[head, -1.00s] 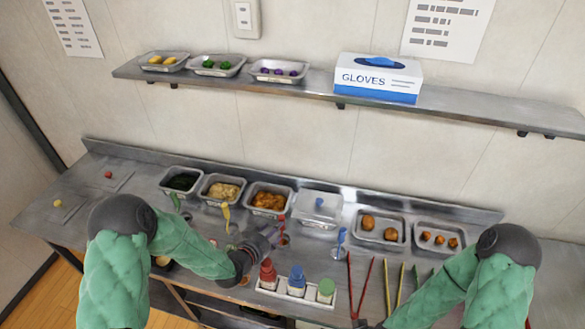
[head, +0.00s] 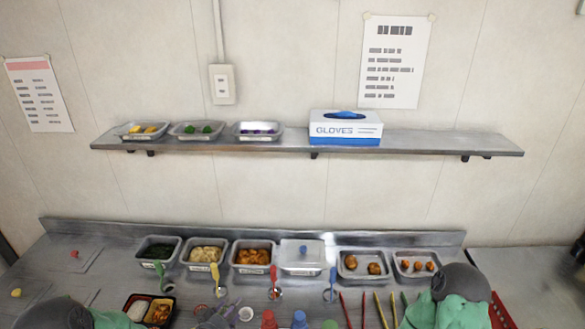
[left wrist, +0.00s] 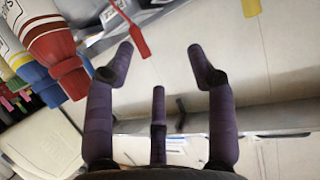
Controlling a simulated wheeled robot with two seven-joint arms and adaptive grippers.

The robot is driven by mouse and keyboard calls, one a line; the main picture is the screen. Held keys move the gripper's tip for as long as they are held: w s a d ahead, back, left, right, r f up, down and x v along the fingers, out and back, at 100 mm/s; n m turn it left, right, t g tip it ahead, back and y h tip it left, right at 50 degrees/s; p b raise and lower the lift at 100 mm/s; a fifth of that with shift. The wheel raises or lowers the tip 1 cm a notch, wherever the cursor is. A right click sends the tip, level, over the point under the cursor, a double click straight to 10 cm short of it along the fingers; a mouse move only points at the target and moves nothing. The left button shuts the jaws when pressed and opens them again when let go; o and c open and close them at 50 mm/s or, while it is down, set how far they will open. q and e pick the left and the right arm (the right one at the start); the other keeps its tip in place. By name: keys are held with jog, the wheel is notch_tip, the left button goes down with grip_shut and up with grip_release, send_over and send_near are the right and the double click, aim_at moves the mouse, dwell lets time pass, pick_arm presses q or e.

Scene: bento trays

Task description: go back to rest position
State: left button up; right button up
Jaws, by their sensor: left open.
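My left gripper (head: 216,317) shows at the bottom edge of the head view, beside a dark bento tray (head: 172,298) with food in it. In the left wrist view my left gripper (left wrist: 160,70) has its dark fingers spread apart with nothing between them. My right elbow shows at the lower right of the head view, but my right gripper is outside the picture.
Bottles with red (head: 269,318), blue and green caps stand close to my left gripper. A glove box (head: 345,129) and small trays sit on the wall shelf (head: 420,139).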

pick_arm(q)
jog(key=s+d+f+n+g, duration=0.35)
jog(key=s+f+g, duration=0.35)
jog(key=s+f, duration=0.55)
jog(key=s+d+f+n+g, duration=0.2)
jog(key=s+f+g, duration=0.15)
jog(key=s, duration=0.35)
jog(key=s+d+f+n+g, duration=0.1)
jog(key=s+f+g, duration=0.25)
jog(key=s, duration=0.35)
notch_tip(320, 180, down, 8)
jog(key=w+d+t+b, duration=0.1)
jog(key=d+b, duration=0.1)
jog(key=b, duration=0.7)
jog(key=shift+w+m, duration=0.25)
jog(key=shift+m, duration=0.2)
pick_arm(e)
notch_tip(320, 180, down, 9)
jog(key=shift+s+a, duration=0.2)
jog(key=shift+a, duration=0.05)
